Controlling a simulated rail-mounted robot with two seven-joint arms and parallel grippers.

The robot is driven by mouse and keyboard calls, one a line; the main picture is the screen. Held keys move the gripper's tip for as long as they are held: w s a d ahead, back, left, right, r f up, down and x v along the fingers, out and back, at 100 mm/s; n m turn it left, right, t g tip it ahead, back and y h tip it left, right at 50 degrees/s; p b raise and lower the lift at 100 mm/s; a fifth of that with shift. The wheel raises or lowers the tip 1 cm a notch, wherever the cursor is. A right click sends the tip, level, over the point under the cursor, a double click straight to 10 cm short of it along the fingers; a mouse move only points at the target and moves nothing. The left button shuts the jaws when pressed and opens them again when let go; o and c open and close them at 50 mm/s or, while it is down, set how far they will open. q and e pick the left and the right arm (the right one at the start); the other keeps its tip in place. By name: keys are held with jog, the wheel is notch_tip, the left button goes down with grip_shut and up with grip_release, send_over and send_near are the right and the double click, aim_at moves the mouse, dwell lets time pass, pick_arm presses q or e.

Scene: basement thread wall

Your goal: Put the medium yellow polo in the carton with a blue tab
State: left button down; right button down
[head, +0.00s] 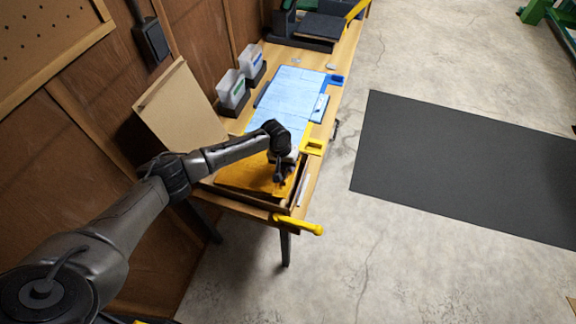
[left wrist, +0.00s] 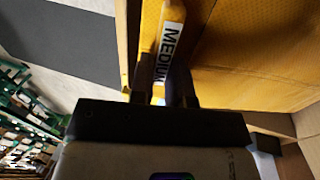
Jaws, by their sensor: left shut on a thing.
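The yellow polo (head: 238,178) lies flat at the near end of the bench, in or on a shallow tray-like carton (head: 297,190); I cannot tell how deep it sits. In the left wrist view its textured yellow cloth (left wrist: 255,55) fills the right side, and a yellow strip with a white "MEDIUM" label (left wrist: 168,50) is between the fingers. My left gripper (head: 281,178) is over the polo's right edge, shut on it; it also shows in the left wrist view (left wrist: 160,88). A blue tab (head: 335,79) and a yellow tab (head: 313,147) stick out at the bench's right edge.
Light blue folded cloth or sheets (head: 290,95) lie beyond the polo. A raised cardboard flap (head: 180,105) and clear bins (head: 231,88) stand along the wall side. A yellow handle (head: 298,224) juts past the bench's near edge. The floor with a dark mat (head: 460,165) is clear at right.

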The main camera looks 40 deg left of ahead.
dwell(0.3)
pick_arm(q)
jog(key=c, duration=1.1)
grip_release()
jog(key=p+v, duration=0.1)
jog(key=v, duration=1.1)
jog(key=s+d+f+m, duration=0.3)
jog(key=s+d+f, duration=0.2)
jog(key=s+d, duration=0.4)
jog(key=s+d+f+m, duration=0.3)
jog(key=s+d+f, duration=0.2)
jog(key=s+d, duration=0.45)
jog(key=s+a+r+t+y, duration=0.1)
jog(key=s+r, duration=0.1)
jog(key=s, duration=0.6)
jog(key=s+a+r+t+y, duration=0.1)
jog(key=s+r, duration=0.1)
jog(key=s, duration=0.6)
jog(key=shift+a, duration=0.3)
